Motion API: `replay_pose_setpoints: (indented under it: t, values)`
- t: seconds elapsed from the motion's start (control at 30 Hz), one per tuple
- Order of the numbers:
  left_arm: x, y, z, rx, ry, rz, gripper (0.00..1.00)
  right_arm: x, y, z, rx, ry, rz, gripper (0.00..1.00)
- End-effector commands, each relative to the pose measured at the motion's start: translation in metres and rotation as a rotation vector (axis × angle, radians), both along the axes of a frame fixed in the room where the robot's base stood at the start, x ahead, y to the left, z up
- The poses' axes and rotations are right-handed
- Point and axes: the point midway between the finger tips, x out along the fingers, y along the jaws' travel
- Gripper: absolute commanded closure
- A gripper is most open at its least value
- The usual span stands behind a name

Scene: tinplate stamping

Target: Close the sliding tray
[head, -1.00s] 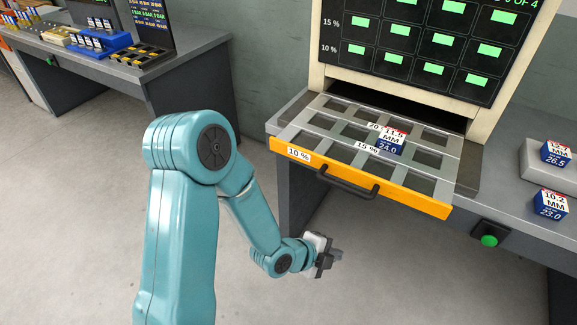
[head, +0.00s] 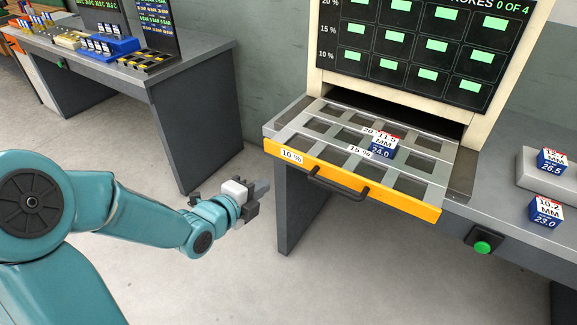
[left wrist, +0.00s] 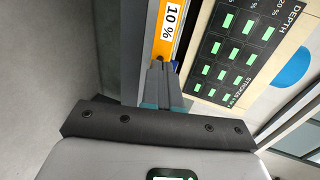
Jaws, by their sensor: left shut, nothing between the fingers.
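The sliding tray (head: 290,141) is pulled out of the press, with a yellow front edge (head: 400,193) labelled 10 % and a black handle (head: 338,184). One block (head: 383,147) marked 24.0 sits in the tray grid. My left gripper (head: 264,188) is shut and empty, left of and below the tray's left front corner, apart from it. In the left wrist view its fingers (left wrist: 158,85) point towards the yellow front edge (left wrist: 167,45) near the 10 % label. My right gripper is not in view.
The press (head: 400,100) with a display of green cells stands behind the tray. Blocks marked 26.5 (head: 551,161) and 23.0 (head: 545,212) and a green button (head: 482,247) are at the right. Another bench (head: 190,70) stands at the left. The floor between is clear.

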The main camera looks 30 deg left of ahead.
Motion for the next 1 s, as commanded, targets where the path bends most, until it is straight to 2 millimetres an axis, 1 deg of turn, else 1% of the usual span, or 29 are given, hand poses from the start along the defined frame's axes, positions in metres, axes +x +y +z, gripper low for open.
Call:
replay_pose_setpoints:
  t: [0.07,0.17,0.4,0.53,0.6,0.7,0.8,1.0]
  values:
    - [0.007,0.001,-0.003,-0.002,0.004,0.002,1.0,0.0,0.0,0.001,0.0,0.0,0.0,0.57]
    - [0.021,-0.001,-0.008,-0.003,0.005,-0.001,1.0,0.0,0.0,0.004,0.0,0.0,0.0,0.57]
    - [0.071,-0.004,-0.023,-0.003,0.005,0.0,1.0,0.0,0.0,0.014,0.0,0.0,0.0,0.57]
    - [0.095,-0.005,-0.031,-0.003,0.005,0.001,1.0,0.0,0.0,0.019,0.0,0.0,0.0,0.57]
    - [0.107,-0.005,-0.029,-0.001,0.004,0.002,1.0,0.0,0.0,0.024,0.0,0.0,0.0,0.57]
    - [0.12,-0.006,-0.03,-0.003,0.004,0.004,1.0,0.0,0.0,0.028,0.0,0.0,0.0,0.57]
    - [0.128,-0.006,-0.03,-0.002,0.004,0.004,1.0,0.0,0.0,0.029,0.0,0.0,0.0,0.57]
    - [0.133,-0.006,-0.031,-0.002,0.004,0.005,1.0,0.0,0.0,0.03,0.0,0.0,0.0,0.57]
